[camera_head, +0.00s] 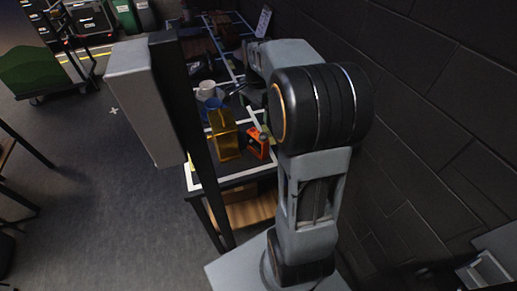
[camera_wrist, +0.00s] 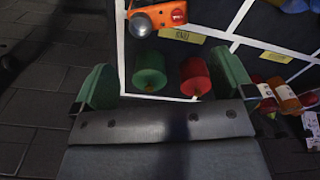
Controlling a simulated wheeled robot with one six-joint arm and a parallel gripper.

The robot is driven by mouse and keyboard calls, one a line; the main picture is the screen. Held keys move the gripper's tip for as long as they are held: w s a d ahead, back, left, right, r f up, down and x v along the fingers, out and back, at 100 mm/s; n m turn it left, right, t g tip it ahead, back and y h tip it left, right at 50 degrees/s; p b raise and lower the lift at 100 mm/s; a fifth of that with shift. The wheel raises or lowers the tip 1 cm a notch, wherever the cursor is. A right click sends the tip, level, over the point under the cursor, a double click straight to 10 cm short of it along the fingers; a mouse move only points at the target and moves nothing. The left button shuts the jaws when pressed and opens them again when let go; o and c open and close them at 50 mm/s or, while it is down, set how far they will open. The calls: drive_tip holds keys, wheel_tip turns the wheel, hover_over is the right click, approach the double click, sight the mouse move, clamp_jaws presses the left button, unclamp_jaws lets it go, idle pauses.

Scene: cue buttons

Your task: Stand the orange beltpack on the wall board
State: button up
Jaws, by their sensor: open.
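The orange beltpack (camera_wrist: 172,14) is at the top of the wrist view, beside a yellow label and partly cut off by the frame edge. A round grey-rimmed part (camera_wrist: 140,25) shows at its left end. In the head view an orange box (camera_head: 257,146) that looks like it sits near the table's front end. My gripper (camera_wrist: 166,75) is open and empty, its green-padded fingers wide apart. The beltpack is beyond the fingertips and not touched. Which surface is the wall board, I cannot tell; the label writing is unreadable.
A green cylinder (camera_wrist: 149,70) and a red cylinder (camera_wrist: 195,76) appear between my fingers. Orange rolls (camera_wrist: 288,97) are at the right. A yellow translucent holder (camera_head: 226,142) and a white cup (camera_head: 206,90) stand on the table. A dark block wall (camera_head: 430,120) runs along the right.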

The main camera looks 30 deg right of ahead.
sight(258, 134)
wheel_tip(258, 134, down, 13)
drive_tip(key=shift+s+f, duration=0.1)
idle(0.6)
drive_tip(key=shift+c, duration=0.5)
drive_tip(key=c, duration=0.7)
drive_tip(key=shift+r, duration=0.25)
